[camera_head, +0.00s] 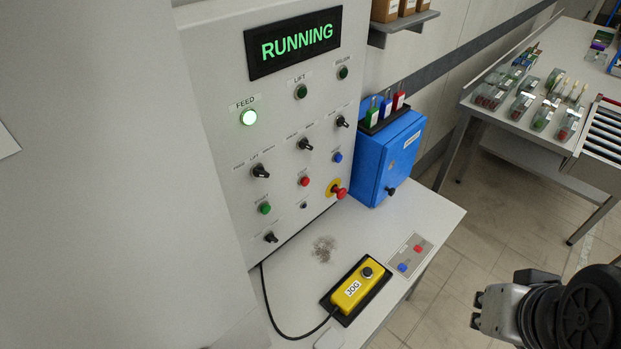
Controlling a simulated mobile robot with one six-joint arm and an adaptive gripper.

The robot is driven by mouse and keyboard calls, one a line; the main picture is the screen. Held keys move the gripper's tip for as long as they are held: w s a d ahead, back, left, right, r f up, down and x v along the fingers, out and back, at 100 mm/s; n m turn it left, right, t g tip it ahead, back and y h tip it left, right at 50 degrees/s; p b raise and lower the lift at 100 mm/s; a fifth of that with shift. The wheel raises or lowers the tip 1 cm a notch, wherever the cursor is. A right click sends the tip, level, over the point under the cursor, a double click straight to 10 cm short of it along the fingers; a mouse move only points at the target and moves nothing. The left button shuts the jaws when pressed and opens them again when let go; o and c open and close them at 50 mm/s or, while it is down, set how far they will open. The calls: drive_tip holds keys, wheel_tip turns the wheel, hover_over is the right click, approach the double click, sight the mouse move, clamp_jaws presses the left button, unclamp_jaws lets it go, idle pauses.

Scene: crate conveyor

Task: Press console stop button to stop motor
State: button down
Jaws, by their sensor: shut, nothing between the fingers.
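The grey console panel (222,165) stands at the left with a display (293,42) reading RUNNING in green. A red push button (304,181) sits in the lower middle of the panel; its small label is not readable. A red mushroom button (338,191) on a yellow base is to its right. A green button (265,208) is to its lower left. The FEED lamp (249,117) is lit green. My gripper (477,310) is at the lower right, shut and empty, well away from the panel and touching nothing visible.
A blue box (402,150) stands beside the panel on a pale desk (440,207). A yellow JOG pendant (354,289) with a cable and a small plate (410,256) with red and blue buttons lie in front. A table (480,115) with parts is at the back right.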

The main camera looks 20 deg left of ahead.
sight(306, 182)
drive_tip(key=w+a+f+n+t+y+p, duration=0.15)
drive_tip(key=w+a, duration=0.25)
drive_tip(key=w, duration=0.4)
drive_tip(key=w+a+f+n+t, duration=0.1)
drive_tip(key=w+a+f+n, duration=0.15)
drive_tip(key=w+a, duration=0.4)
drive_tip(key=w+a+f+n+y+p, duration=0.1)
drive_tip(key=w+a+f+y, duration=0.1)
drive_tip(key=a+f, duration=0.3)
drive_tip(key=w+a+f+n+y+p, duration=0.1)
drive_tip(key=w+a+f+n+y, duration=0.1)
drive_tip(key=a+f, duration=0.4)
drive_tip(key=w+a+t+y, duration=0.1)
drive_tip(key=w+a, duration=0.1)
drive_tip(key=a, duration=0.2)
drive_tip(key=shift+w+a, duration=0.15)
drive_tip(key=shift+w, duration=0.1)
drive_tip(key=shift+a+f, duration=0.1)
drive_tip(key=w+a, duration=0.3)
drive_tip(key=a, duration=0.5)
drive_tip(key=shift+w+p, duration=0.15)
drive_tip(key=shift+p, duration=0.2)
